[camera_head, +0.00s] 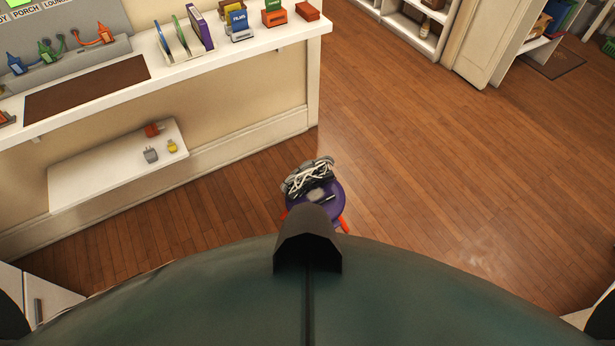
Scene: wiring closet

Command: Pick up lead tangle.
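The lead tangle (311,177), a bundle of white, grey and black cords, sits on top of a small round purple stool (327,206) with red-orange legs, on the floor just ahead of my body. My own dark front part hides the near side of the stool. The tangle seems to rest toward the stool's far left edge. Neither of my grippers is in view, and nothing is seen touching the tangle.
A white counter (185,72) at the left holds plugs, a brown mat (87,87) and upright holders. A low white shelf (115,165) below carries several small plugs. Wooden floor (450,170) at the right is clear; shelving (412,24) stands at the back.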

